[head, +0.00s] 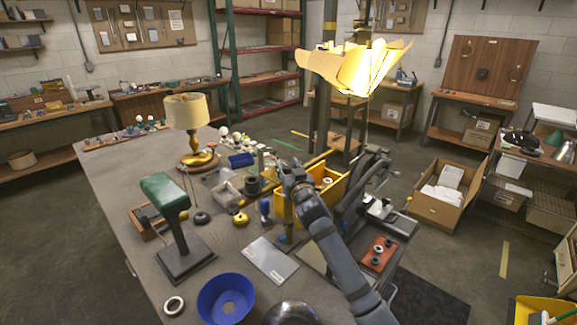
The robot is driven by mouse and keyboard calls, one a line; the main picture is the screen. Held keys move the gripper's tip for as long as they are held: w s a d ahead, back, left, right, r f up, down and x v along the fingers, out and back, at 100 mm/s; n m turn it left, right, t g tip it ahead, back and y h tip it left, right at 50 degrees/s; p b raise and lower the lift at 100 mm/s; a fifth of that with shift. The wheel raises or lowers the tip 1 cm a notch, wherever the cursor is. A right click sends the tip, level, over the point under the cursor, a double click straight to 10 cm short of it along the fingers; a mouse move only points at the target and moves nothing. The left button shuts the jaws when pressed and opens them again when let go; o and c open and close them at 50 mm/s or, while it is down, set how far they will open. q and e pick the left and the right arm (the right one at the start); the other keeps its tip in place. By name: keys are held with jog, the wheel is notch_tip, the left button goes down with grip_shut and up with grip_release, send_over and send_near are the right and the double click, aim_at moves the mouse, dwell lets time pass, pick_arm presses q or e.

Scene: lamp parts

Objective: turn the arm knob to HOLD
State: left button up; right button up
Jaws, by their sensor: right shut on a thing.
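My right gripper (288,172) reaches in from the lower right, over the back part of the grey workbench, beside a yellow bin (331,194). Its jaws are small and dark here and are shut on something. The arm knob is not clearly visible; it seems to be hidden between the fingers, and its setting and any HOLD mark cannot be read. My left gripper is not in view.
A lit shade of yellow panels (356,67) hangs behind the gripper. On the workbench stand a small lamp (187,112), a green-topped stand (165,193), a blue bowl (226,299) and a light plate (270,260). An open carton (444,204) is on the right.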

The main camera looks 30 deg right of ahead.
jog(key=shift+f+m+g+h+b, duration=0.2)
jog(key=shift+m+h+b, duration=0.2)
jog(key=shift+h+b, duration=0.2)
jog(key=shift+f+m+g+h+b, duration=0.2)
jog(key=shift+m+h+b, duration=0.2)
jog(key=shift+h+b, duration=0.15)
jog(key=shift+r+m+h+b, duration=0.2)
jog(key=shift+m+h+b, duration=0.25)
jog(key=shift+h, duration=0.2)
jog(key=shift+g, duration=0.3)
jog(key=o, duration=1.2)
jog(key=shift+w, duration=0.15)
jog(key=shift+r, duration=0.1)
